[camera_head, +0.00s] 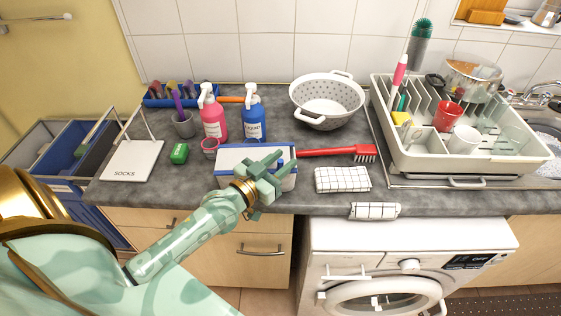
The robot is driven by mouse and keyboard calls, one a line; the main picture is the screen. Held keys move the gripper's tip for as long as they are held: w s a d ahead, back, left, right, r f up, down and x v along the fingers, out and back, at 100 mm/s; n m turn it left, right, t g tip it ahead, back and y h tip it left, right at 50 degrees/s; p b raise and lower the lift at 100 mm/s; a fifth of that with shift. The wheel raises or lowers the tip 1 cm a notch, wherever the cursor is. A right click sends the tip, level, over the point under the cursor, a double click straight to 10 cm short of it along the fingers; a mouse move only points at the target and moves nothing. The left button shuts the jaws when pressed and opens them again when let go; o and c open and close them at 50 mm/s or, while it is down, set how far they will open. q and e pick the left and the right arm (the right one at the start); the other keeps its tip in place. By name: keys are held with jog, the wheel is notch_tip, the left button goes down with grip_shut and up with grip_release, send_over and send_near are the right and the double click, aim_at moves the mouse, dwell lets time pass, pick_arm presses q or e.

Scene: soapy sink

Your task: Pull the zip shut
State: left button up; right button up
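A white-topped case with blue edges (236,157) lies on the grey counter near its front edge. It looks like the thing with the zip, but the zip line is too small to make out. My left gripper (281,162) is over the right part of the case, its fingers pointing away toward the back right. A small blue piece shows by the fingertips; I cannot tell whether it is a zip pull or whether the fingers touch it. The gripper and wrist hide the case's front right part. My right gripper is not in view.
A white colander (326,101) and a dish rack (520,158) are farther right.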

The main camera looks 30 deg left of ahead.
pick_arm(q)
grip_shut()
jog(key=shift+w+d+r+p, duration=0.2)
jog(key=shift+d+p, duration=0.15)
jog(key=shift+p, duration=0.25)
jog(key=shift+w+d, duration=0.2)
jog(key=shift+d, duration=0.1)
jog(key=shift+w+f, duration=0.1)
jog(key=shift+f, duration=0.15)
grip_release()
jog(key=s+a, duration=0.2)
jog(key=s, duration=1.4)
jog(key=shift+a+p, duration=0.3)
jog(key=shift+p, duration=0.1)
